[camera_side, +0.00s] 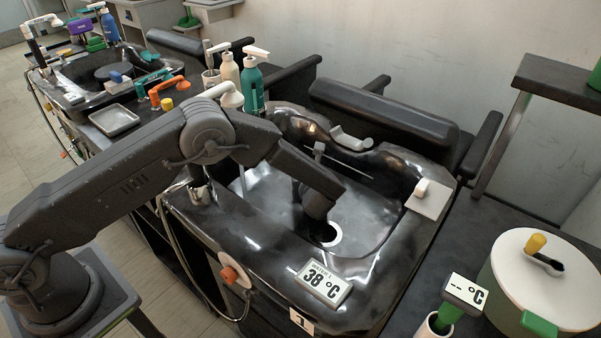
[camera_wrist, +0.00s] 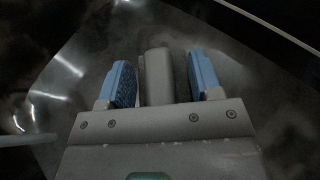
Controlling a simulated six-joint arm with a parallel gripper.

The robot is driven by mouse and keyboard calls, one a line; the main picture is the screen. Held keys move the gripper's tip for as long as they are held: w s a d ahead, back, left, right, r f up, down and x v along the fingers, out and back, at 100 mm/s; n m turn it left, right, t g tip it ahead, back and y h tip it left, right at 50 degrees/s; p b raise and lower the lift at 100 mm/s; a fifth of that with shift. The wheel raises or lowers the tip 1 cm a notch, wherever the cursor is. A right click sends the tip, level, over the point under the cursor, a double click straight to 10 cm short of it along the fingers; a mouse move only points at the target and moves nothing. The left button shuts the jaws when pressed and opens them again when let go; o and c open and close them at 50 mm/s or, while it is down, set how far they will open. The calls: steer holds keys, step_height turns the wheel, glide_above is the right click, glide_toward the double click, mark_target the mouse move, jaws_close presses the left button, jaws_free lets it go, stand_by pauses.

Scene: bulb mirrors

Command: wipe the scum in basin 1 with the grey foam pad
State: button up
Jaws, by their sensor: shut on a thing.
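Basin 1 (camera_side: 385,262) is a glossy black wash basin with a "1" tag on its front. My gripper (camera_side: 318,205) reaches down into the bowl, just by the round drain hole (camera_side: 328,236). In the wrist view my gripper (camera_wrist: 162,85) has its two blue finger pads on either side of the grey foam pad (camera_wrist: 157,75), which it holds. The pad cannot be made out in the side view. Cloudy whitish smears, which look like scum (camera_side: 265,205), show on the bowl floor left of my gripper. Whether the pad touches the floor is unclear.
A display reading 38 °C (camera_side: 324,283) sits on the front rim. A white plate (camera_side: 430,199) lies on the right rim. Teal (camera_side: 252,88) and cream bottles stand behind the left rim. A lidded pot (camera_side: 535,290) stands right. Another basin is at back left.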

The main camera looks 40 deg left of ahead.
steer(key=shift+d, duration=2)
steer(key=shift+s, duration=1.1)
steer(key=shift+a, duration=6.65)
steer(key=shift+d, duration=6.65)
step_height(320, 180, up, 8)
